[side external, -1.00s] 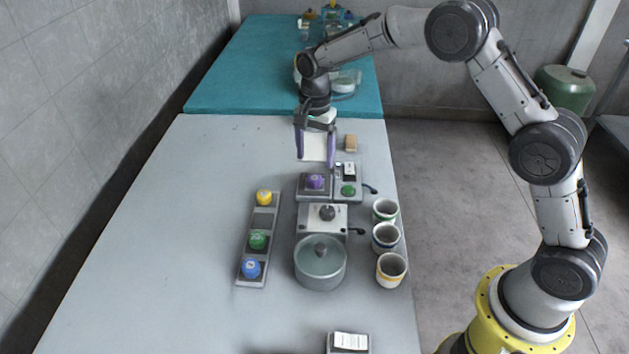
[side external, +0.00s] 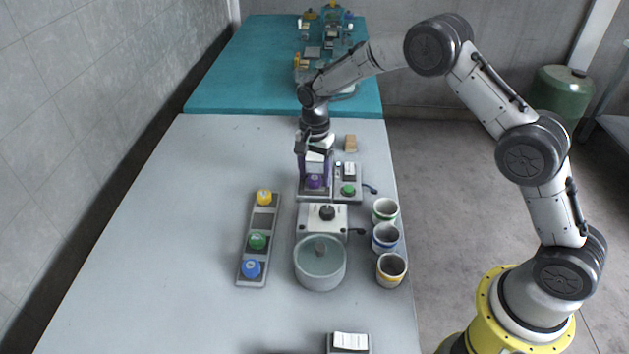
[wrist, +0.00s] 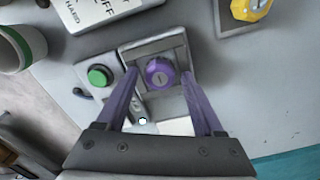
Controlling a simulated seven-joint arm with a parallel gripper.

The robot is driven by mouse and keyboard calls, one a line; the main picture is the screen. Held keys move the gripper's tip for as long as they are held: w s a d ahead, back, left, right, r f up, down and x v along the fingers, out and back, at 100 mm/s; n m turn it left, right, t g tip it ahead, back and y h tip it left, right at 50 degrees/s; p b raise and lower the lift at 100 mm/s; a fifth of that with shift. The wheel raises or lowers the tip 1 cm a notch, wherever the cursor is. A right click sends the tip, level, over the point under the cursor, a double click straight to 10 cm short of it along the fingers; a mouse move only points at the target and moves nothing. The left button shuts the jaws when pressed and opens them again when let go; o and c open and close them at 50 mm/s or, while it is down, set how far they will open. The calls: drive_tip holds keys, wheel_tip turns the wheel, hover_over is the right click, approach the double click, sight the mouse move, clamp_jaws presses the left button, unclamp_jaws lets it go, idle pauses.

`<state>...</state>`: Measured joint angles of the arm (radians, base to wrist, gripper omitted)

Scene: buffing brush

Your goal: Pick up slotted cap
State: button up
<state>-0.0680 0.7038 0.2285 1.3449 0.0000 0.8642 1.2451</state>
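The purple slotted cap (side external: 314,181) sits upright on a small grey base (side external: 306,196). In the wrist view the cap (wrist: 160,78) shows a short slot in its top, and its base (wrist: 139,49) frames it. My gripper (side external: 314,187) points down over the base with its purple fingers on either side of the cap. In the wrist view my gripper (wrist: 160,74) is open, with a gap between each finger and the cap. The fingers partly hide the cap in the side view.
A box with a green button (side external: 348,190) stands right beside the base. A grey tray (side external: 245,227) with yellow, green and blue caps lies left. A knobbed unit (side external: 309,226), a round pot (side external: 320,275) and cups (side external: 386,238) stand nearer. The table's left side is clear.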

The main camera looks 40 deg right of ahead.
clamp_jaws()
